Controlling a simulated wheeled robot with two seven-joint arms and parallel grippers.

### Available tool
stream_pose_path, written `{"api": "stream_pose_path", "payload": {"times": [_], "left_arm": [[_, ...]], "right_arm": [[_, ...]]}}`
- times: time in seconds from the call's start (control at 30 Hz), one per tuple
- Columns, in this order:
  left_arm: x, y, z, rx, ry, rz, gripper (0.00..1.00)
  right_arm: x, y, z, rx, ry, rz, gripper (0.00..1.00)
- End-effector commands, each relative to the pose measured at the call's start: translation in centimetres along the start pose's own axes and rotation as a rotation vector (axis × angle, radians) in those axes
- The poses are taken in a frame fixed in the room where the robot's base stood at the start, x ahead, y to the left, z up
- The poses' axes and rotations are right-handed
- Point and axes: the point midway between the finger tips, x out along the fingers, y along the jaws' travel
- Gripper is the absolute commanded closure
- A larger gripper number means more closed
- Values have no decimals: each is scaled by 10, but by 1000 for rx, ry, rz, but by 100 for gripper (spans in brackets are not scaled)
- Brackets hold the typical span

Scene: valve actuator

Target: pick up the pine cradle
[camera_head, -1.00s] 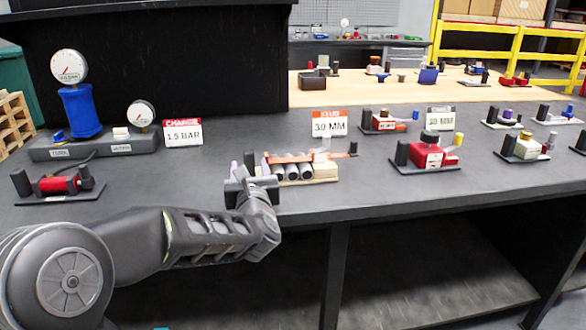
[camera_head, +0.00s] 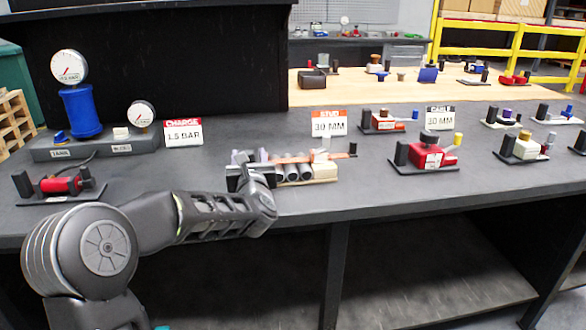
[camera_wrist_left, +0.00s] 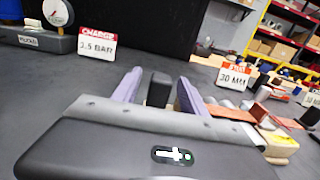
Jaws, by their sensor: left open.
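A pale wooden block (camera_head: 323,172), which looks like the pine cradle, sits on the dark bench beside several grey cylinders (camera_head: 292,172). An orange-brown strip (camera_head: 290,158) lies across the top. In the left wrist view the pale block (camera_wrist_left: 279,146) is at the lower right, partly cut off by the gripper body. My left gripper (camera_head: 247,162) is open at the left end of this group, apart from the pale block. In the left wrist view its two purple-grey fingers (camera_wrist_left: 160,93) stand either side of a black post (camera_wrist_left: 158,86). Whether they touch the post I cannot tell.
A 30 MM sign (camera_head: 329,123) stands behind the group. A red device (camera_head: 428,155) sits to the right. Bare bench lies in front.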

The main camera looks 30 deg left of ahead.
Motion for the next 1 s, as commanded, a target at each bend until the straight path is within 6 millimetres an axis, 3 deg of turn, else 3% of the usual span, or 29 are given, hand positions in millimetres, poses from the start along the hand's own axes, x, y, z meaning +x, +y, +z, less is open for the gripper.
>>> {"api": "stream_pose_path", "payload": {"times": [0.5,1.0], "left_arm": [[-1,0,0,0,0,0,50],[-1,0,0,0,0,0,91]], "right_arm": [[0,0,0,0,0,0,59],[0,0,0,0,0,0,59]]}}
